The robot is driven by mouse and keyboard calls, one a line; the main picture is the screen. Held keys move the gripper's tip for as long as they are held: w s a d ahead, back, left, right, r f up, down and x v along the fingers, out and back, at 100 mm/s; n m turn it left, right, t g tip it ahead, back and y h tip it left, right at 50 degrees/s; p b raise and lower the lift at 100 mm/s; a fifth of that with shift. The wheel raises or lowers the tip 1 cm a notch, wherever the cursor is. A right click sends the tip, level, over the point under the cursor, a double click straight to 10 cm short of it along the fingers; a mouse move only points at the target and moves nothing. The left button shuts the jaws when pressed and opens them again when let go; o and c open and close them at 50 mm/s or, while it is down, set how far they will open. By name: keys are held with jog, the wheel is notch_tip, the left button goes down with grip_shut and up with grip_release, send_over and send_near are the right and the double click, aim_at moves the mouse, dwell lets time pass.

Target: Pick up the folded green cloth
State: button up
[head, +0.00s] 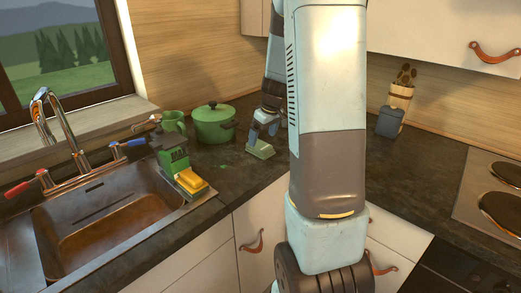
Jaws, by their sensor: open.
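The folded green cloth (260,150) is a small pale green piece on the dark countertop, just right of the green pot. My gripper (257,138) is pointed down right over the cloth, with its fingers at or just above the cloth's upper part. It is open. The fingertips are small in this view, and I cannot tell whether they touch the cloth. My arm hides the counter to the right of it.
A lidded green pot (213,124) and a green mug (174,124) stand left of the cloth. A green box (174,163) and a yellow sponge (191,181) sit by the sink (95,222). A grey container (389,121) stands at the back right. Counter in front of the cloth is clear.

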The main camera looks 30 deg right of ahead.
aim_at(261, 145)
jog(key=shift+x, duration=2.3)
jog(key=shift+s, duration=0.2)
jog(key=shift+c, duration=0.3)
jog(key=c, duration=1.1)
jog(key=shift+r, duration=0.1)
